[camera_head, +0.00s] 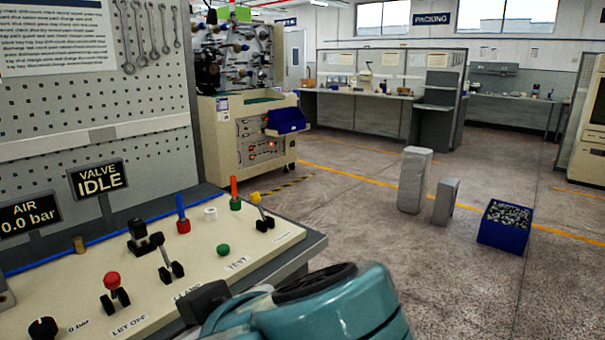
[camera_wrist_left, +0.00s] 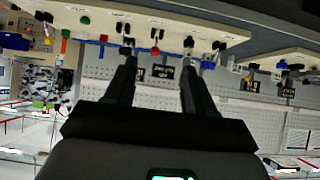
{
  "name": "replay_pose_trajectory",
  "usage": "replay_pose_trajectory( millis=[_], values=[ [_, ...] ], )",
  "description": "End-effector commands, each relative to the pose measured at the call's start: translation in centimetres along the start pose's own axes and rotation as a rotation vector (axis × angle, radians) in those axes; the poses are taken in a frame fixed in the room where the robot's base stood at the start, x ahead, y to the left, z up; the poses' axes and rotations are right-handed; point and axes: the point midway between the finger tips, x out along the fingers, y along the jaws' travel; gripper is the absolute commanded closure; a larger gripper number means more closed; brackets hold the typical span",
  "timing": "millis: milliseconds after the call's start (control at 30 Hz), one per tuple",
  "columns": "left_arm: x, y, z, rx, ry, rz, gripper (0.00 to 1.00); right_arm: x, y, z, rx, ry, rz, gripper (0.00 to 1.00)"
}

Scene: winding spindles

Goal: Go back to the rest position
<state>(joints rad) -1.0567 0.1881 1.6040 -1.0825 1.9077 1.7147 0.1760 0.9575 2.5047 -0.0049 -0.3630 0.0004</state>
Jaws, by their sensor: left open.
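My left gripper (camera_wrist_left: 158,62) shows in the left wrist view with its two dark fingers apart and nothing between them. The fingers point toward the control bench, which appears upside down there. In the head view, a teal link of my arm lies at the bottom centre, with a dark part over the bench's front edge; the fingertips cannot be made out there. The control panel (camera_head: 60,318) carries a red-knobbed lever (camera_head: 112,281), a black lever, a yellow-tipped lever (camera_head: 257,199) and a green button (camera_head: 223,249). My right gripper is not in view.
Signs on the bench read AIR 0.0 bar (camera_head: 30,214) and VALVE IDLE (camera_head: 98,179). A pegboard (camera_head: 150,95) stands behind. A winding machine (camera_head: 250,140) is beyond. Two grey blocks (camera_head: 414,180) and a blue crate (camera_head: 502,238) stand on the floor at right, with clear floor around.

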Motion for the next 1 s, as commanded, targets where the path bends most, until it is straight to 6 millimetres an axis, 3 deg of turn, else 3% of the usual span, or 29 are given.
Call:
replay_pose_trajectory(
  millis=[267,467,567,667,833,900,1000],
  values=[
    [5.9,4.4,5.5,0.290,-0.129,0.023,0.46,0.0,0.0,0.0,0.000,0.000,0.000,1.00],
    [11.0,6.7,11.2,0.507,-0.279,0.065,0.46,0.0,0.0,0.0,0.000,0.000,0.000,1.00],
    [14.4,7.4,15.6,0.631,-0.400,0.103,0.46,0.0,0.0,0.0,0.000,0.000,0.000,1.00],
    [18.6,7.3,21.8,0.758,-0.582,0.174,0.46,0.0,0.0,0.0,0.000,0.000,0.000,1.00],
    [25.0,4.5,34.3,0.821,-0.946,0.404,0.46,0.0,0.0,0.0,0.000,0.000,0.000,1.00],
    [26.5,3.1,38.2,0.770,-1.037,0.500,0.46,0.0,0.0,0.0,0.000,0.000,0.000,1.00],
    [28.2,1.2,42.0,0.675,-1.092,0.591,0.46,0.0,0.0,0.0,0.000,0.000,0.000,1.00]
  ],
)
